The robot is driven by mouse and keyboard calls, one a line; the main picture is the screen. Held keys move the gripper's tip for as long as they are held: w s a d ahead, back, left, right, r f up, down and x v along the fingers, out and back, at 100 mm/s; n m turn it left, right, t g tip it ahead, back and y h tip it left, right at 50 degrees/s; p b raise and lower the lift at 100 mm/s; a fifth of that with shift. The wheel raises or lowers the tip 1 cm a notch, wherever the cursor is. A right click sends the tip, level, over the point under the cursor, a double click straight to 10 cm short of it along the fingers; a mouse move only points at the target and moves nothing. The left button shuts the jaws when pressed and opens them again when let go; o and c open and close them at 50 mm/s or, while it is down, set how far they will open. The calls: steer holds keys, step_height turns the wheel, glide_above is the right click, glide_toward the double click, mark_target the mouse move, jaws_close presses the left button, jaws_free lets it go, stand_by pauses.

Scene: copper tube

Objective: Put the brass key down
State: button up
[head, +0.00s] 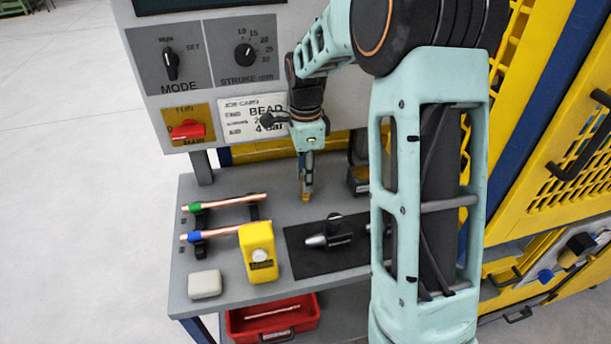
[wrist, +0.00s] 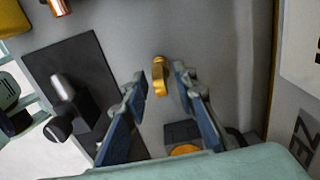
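The brass key (wrist: 159,76) shows in the wrist view as a small gold piece against the grey bench top, between and just beyond my fingertips. In the head view the brass key (head: 305,196) is at the bench surface, directly below my gripper (head: 307,178). In the wrist view my gripper (wrist: 161,76) has its two blue-grey fingers apart, with a visible gap on each side of the key. Its lower end appears to meet the bench, though exact contact is hard to tell.
Left of the key are copper tubes with green (head: 230,202) and blue (head: 215,234) collars on a rack, and a yellow gauge block (head: 258,252). A black mat (head: 300,262) holds a dark tool (head: 328,237). The control panel (head: 215,75) rises behind. A red bin (head: 240,325) sits below.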

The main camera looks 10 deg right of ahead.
steer(key=shift+r, duration=0.1)
step_height(320, 180, up, 12)
stand_by(0.5)
steer(key=shift+r, duration=0.15)
